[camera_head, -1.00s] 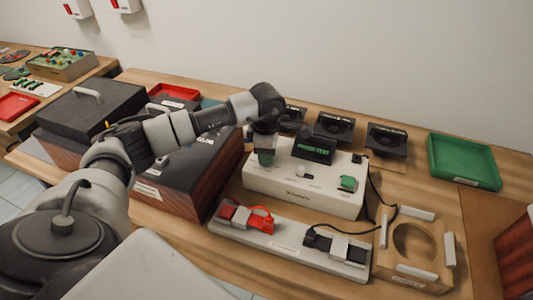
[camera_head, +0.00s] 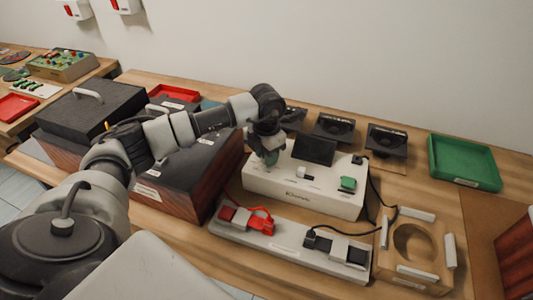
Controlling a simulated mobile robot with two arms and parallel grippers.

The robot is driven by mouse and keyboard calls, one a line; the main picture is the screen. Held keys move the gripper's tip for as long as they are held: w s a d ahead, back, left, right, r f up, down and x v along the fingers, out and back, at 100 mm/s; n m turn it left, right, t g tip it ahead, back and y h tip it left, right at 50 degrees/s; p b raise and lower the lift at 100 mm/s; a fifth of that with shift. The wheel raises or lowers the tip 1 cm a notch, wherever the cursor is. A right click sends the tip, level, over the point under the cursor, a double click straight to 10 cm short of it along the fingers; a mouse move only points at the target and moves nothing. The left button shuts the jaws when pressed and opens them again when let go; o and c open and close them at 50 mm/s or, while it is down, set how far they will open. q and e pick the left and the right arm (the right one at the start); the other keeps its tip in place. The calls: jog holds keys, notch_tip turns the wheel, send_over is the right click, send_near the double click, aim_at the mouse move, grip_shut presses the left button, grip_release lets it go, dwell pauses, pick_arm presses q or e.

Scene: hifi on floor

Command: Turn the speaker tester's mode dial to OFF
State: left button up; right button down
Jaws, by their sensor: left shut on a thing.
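The speaker tester (camera_head: 305,197) is a white box on the bench in the head view. Its small black display (camera_head: 315,149) stands at the back and is dark. My left gripper (camera_head: 269,155) points down over the left part of the tester's top and is shut on the mode dial, which the fingers mostly hide. The dial's pointer and markings cannot be read. A white switch (camera_head: 305,173) and a green part (camera_head: 348,184) sit on the tester's top, to the right of the gripper. My right gripper is not in view.
Dark wood-sided boxes (camera_head: 185,168) stand left of the tester. A grey strip (camera_head: 290,243) with red and black clamps lies in front. A wooden ring fixture (camera_head: 413,250) is at the right, a green tray (camera_head: 464,160) behind it. Black speakers (camera_head: 386,139) stand at the back.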

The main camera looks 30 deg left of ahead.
pick_arm(q)
jog(key=shift+n, duration=0.3)
jog(key=o, duration=0.9)
jog(key=shift+r, duration=0.1)
notch_tip(320, 180, up, 11)
jog(key=shift+f+b, duration=0.15)
jog(key=shift+b, duration=0.2)
